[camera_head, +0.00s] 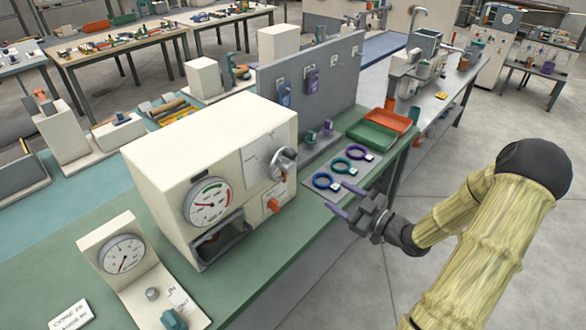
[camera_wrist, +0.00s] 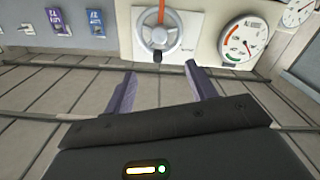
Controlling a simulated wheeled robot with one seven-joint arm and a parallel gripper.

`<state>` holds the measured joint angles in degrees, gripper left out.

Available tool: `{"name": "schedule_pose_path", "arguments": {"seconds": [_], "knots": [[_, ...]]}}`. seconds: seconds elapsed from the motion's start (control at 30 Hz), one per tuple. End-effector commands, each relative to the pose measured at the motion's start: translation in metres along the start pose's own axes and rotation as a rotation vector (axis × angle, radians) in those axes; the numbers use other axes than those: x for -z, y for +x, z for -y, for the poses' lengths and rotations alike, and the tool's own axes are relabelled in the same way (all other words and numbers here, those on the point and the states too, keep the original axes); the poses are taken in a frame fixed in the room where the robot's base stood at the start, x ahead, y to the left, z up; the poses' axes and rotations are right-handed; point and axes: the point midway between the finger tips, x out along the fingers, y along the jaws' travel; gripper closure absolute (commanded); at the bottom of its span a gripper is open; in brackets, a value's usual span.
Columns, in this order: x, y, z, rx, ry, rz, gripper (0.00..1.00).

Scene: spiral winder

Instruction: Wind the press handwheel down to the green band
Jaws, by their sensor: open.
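The press is a cream box (camera_head: 215,140) on the green bench. Its grey handwheel (camera_head: 284,163) is on the side facing my arm. A round gauge (camera_head: 207,204) on its front has a green band near the top; its red needle appears to point left, away from that band. My gripper (camera_head: 338,198) is open and empty, right of the press and apart from the handwheel. In the wrist view, the handwheel (camera_wrist: 160,35) shows whole beyond my open fingers (camera_wrist: 160,72), with a dark knob on its rim. The gauge (camera_wrist: 243,38) is to its right.
Blue, teal and purple rings (camera_head: 325,181) lie on a grey mat near my fingers. Green (camera_head: 372,138) and orange (camera_head: 388,121) trays stand behind them. An orange knob (camera_head: 273,205) sits below the handwheel. A second gauge stand (camera_head: 123,252) is front left. Open floor lies right of the bench.

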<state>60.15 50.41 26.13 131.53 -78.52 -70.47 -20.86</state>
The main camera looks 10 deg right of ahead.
Motion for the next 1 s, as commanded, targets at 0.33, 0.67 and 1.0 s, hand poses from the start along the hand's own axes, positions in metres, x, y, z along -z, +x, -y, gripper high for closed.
{"name": "schedule_pose_path", "arguments": {"seconds": [0.33,0.67,1.0], "knots": [[0.003,0.036,0.0,0.004,0.001,-0.001,0.44],[0.003,0.094,0.0,0.002,0.002,0.0,0.44],[0.002,0.153,0.0,0.002,0.001,0.001,0.44]]}}
